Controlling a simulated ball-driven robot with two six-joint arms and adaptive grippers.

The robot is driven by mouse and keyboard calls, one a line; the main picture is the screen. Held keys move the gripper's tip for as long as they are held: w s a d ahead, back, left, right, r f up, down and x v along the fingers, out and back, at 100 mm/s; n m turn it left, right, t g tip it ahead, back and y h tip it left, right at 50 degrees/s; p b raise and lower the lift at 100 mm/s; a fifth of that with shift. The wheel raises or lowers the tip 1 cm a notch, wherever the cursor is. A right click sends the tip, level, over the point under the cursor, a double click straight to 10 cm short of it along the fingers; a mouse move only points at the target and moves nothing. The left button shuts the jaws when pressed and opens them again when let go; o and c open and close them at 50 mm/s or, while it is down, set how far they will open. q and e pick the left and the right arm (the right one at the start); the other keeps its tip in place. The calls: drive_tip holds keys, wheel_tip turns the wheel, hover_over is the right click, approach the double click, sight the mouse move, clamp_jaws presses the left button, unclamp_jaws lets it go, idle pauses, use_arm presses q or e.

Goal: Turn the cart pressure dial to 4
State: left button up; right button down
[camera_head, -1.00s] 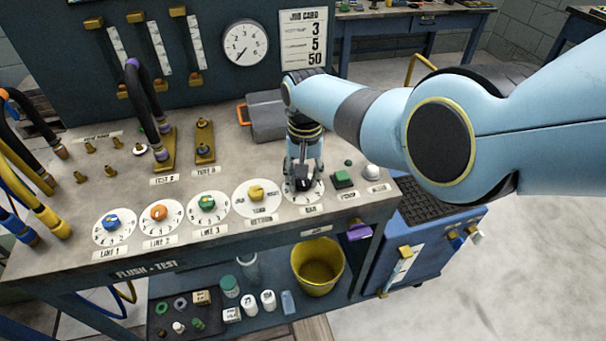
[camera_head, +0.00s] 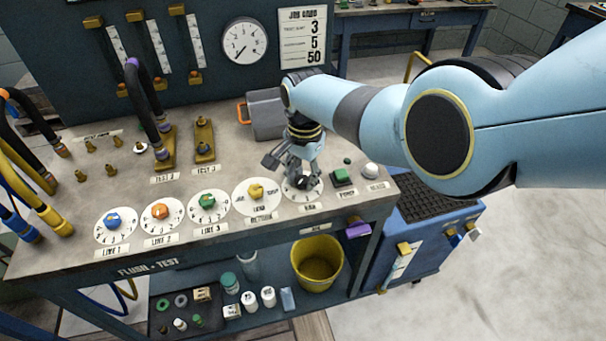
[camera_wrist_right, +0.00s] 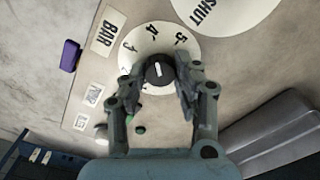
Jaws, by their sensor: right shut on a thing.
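The cart pressure dial is a black knob (camera_wrist_right: 158,72) on a round white number plate (camera_wrist_right: 152,38) beside a BAR label. In the head view its plate (camera_head: 289,192) is right of the yellow-knob dial and partly hidden by my gripper. In the right wrist view the plate shows 3, 4 and 5, and the knob's white mark points roughly at the 4; the exact setting is hard to tell. My right gripper (camera_wrist_right: 159,80) points down with a finger on each side of the knob, shut on it; it also shows in the head view (camera_head: 300,180). My left gripper is out of view.
Beside the dial are a yellow-knob dial (camera_head: 256,192), a green button (camera_head: 341,176) and a white round knob (camera_head: 371,171). Line dials with blue (camera_head: 113,220), orange (camera_head: 160,211) and green (camera_head: 208,201) knobs sit left. A grey case (camera_head: 266,115) lies behind the gripper.

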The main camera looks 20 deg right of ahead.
sight(304, 179)
idle(0.4)
drive_tip(key=c, duration=1)
unclamp_jaws()
wheel_tip(304, 179, up, 12)
drive_tip(key=shift+s+d+r, duration=0.1)
